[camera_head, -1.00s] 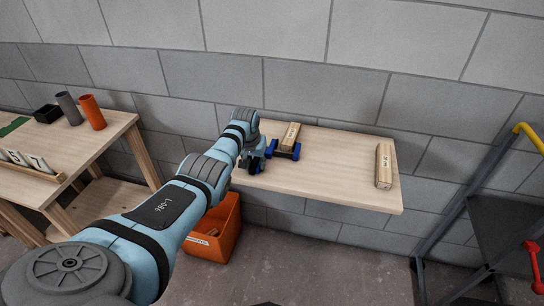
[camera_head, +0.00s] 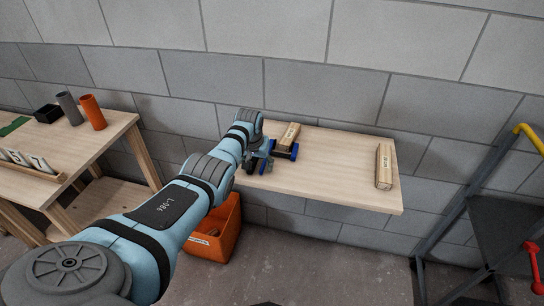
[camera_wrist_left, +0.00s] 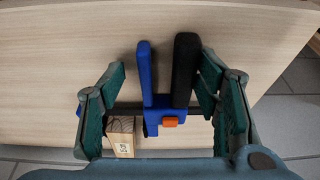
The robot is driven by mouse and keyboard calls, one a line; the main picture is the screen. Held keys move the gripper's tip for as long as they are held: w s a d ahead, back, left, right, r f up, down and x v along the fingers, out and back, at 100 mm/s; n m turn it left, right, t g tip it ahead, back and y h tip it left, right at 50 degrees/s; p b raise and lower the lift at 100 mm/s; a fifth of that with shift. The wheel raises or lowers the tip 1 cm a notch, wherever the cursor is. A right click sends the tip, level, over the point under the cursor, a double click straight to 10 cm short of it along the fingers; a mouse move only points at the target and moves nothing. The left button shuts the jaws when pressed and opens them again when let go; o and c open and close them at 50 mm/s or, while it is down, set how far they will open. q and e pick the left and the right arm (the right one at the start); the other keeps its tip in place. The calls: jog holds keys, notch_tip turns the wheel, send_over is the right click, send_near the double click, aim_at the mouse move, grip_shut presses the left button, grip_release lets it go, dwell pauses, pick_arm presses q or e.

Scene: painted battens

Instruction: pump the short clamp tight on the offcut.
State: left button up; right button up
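The clamp (camera_head: 283,149) is blue and black and lies on the wooden bench top. The left wrist view shows its blue and black handles (camera_wrist_left: 184,72), an orange button and a dark bar. The offcut (camera_head: 289,136) is a pale wooden block with a small label; its end (camera_wrist_left: 121,136) shows left of the clamp's blue body, with a narrow gap apparent between them. Part of the far blue jaw shows beyond the left finger. My left gripper (camera_head: 262,158) is open, its green-padded fingers (camera_wrist_left: 162,95) on either side of the handles, apart from them. My right gripper is out of view.
A pale batten (camera_head: 384,166) lies at the right of the bench top (camera_head: 330,178); the wood between is clear. An orange bin (camera_head: 215,235) stands below. A side table (camera_head: 95,145) with cups is at left, a metal frame (camera_head: 470,190) at right.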

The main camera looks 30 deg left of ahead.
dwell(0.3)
pick_arm(q)
jog(key=shift+a, duration=0.15)
grip_shut()
jog(key=shift+c, duration=1.4)
grip_release()
jog(key=shift+o, duration=1.4)
jog(key=shift+w+d, duration=0.1)
jog(key=shift+d, duration=0.35)
jog(key=shift+a+r+p, duration=0.1)
jog(key=shift+a+p, duration=0.15)
jog(key=shift+p, duration=0.05)
